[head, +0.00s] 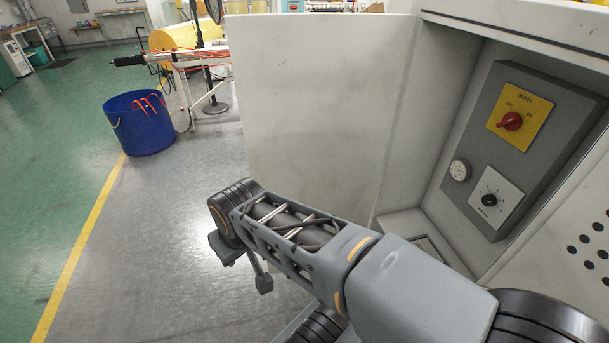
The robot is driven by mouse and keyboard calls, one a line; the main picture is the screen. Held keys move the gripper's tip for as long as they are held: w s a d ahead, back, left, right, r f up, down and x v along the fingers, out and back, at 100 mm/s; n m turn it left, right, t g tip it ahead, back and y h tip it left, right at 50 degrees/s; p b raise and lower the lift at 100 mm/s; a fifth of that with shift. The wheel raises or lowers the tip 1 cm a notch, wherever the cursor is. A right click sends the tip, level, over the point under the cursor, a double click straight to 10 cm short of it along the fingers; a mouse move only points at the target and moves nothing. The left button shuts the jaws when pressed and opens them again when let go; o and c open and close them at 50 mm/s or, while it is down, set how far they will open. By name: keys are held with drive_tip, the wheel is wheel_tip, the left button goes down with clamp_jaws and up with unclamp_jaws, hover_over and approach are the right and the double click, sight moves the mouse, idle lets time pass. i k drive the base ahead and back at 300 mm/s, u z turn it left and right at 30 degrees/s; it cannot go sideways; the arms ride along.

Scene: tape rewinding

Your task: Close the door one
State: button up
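The door (318,100) is a flat off-white panel that stands wide open, hinged at the left side of the cabinet (480,14) opening. Inside the cabinet is a dark grey panel with a red MAIN knob on a yellow plate (519,116), a small gauge (459,170) and a black knob (489,200). My arm reaches from the lower right across the door's lower part.
A blue bin (139,122) with red items stands on the floor at the left. Behind it are a yellow machine (186,37) and a metal frame with an orange cable.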

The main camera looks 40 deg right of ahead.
sight(318, 93)
drive_tip(key=u, duration=0.05)
drive_tip(key=i, duration=3.1)
drive_tip(key=z, duration=4.45)
drive_tip(key=k, duration=0.5)
drive_tip(key=u, duration=0.55)
drive_tip(key=i, duration=0.35)
drive_tip(key=u, duration=1.1)
